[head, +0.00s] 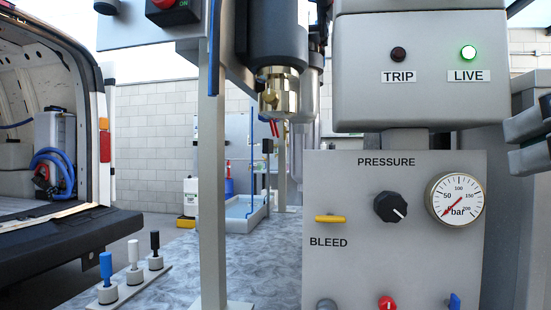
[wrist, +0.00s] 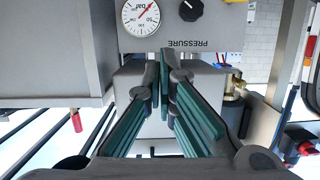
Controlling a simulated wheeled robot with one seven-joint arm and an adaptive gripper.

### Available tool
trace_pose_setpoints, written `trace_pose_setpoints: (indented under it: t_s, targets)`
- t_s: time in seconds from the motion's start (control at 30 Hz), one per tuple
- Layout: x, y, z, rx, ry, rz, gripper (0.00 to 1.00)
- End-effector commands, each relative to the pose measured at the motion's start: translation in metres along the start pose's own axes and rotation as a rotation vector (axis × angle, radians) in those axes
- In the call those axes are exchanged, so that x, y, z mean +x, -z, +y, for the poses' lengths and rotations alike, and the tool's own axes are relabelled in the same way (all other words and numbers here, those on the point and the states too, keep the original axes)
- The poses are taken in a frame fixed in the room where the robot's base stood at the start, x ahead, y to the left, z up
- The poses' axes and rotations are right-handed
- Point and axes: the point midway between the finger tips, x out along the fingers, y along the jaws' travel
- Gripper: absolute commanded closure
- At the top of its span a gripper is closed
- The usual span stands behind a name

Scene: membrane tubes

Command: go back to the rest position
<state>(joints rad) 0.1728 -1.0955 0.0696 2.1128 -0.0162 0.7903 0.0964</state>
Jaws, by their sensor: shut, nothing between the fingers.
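My gripper (wrist: 164,68) is shut and empty. In the wrist view, which is upside down, its green-padded fingers meet in front of the grey pressure panel and the box joined to it. Part of the gripper (head: 530,138) also shows at the right edge of the head view, to the right of the panel (head: 340,195). No contact between the fingers and the panel can be made out. The rest of the arm is mostly out of the picture.
The panel carries a gauge (head: 455,198) with its needle near zero, a black knob (head: 390,208) and a yellow bleed lever (head: 330,218). The green LIVE lamp (head: 468,53) is lit. A brass fitting (head: 278,92) hangs left of the panel. A van (head: 60,150) stands far left.

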Motion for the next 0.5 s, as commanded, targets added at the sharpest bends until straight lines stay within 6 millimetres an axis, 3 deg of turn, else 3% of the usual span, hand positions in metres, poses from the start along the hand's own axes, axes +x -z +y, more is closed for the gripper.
trace_pose_setpoints:
  t_s: [0.03, 0.1, 0.23, 0.37, 0.5]
  targets:
    - [0.021, -0.031, 0.002, -0.003, 0.007, -0.112, 1.00]
    - [0.041, -0.076, 0.003, -0.011, 0.017, -0.270, 1.00]
    - [0.060, -0.163, 0.005, -0.031, 0.034, -0.570, 1.00]
    - [0.056, -0.240, 0.007, -0.061, 0.050, -0.852, 1.00]
    - [0.034, -0.305, 0.011, -0.096, 0.065, -1.125, 1.00]
